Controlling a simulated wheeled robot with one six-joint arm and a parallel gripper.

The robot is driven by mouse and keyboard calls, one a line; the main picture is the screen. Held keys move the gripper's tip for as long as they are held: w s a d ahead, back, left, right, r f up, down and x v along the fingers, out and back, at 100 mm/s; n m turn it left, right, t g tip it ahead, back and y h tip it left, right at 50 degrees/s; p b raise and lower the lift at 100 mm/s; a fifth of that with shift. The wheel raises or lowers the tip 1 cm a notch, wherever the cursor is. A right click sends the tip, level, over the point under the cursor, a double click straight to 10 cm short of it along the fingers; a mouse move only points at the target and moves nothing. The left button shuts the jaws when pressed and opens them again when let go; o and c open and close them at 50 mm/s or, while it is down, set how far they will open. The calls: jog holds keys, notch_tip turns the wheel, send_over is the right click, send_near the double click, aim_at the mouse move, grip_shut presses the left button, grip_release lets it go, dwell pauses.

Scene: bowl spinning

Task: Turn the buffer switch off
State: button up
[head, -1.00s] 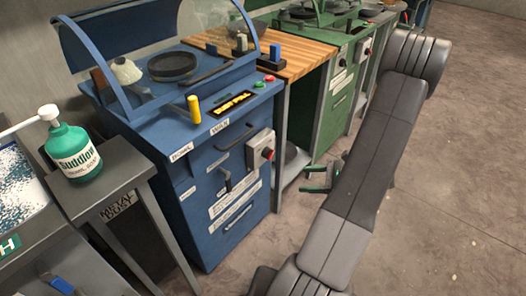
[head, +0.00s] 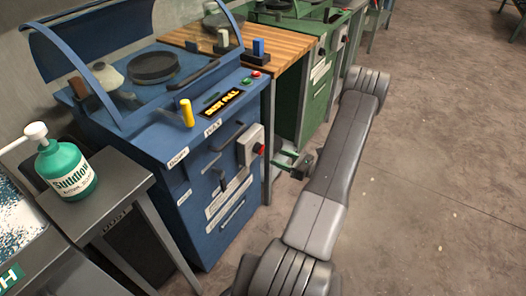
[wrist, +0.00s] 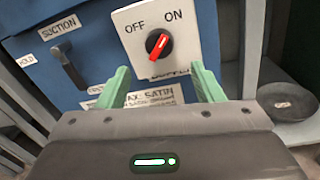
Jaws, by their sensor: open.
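In the head view the switch box (head: 243,149) is on the right front of the blue cabinet. My gripper (wrist: 160,70) is open and empty, its green fingers pointing at the plate, tips a little below and either side of the knob. In the head view my gripper (head: 289,161) is just right of the box.
The blue cabinet (head: 190,235) has a suction lever (wrist: 70,66) left of the switch. A wooden-topped bench (head: 290,62) and a green cabinet (head: 287,113) stand behind. A dark round dish (wrist: 288,106) sits low at right. Floor at right is clear.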

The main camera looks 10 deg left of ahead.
aim_at(259, 149)
jog(key=x, duration=0.7)
jog(key=shift+a, duration=0.4)
jog(key=shift+w, duration=0.1)
jog(key=shift+c, duration=0.4)
jog(key=c, duration=0.9)
jog(key=shift+f, duration=0.1)
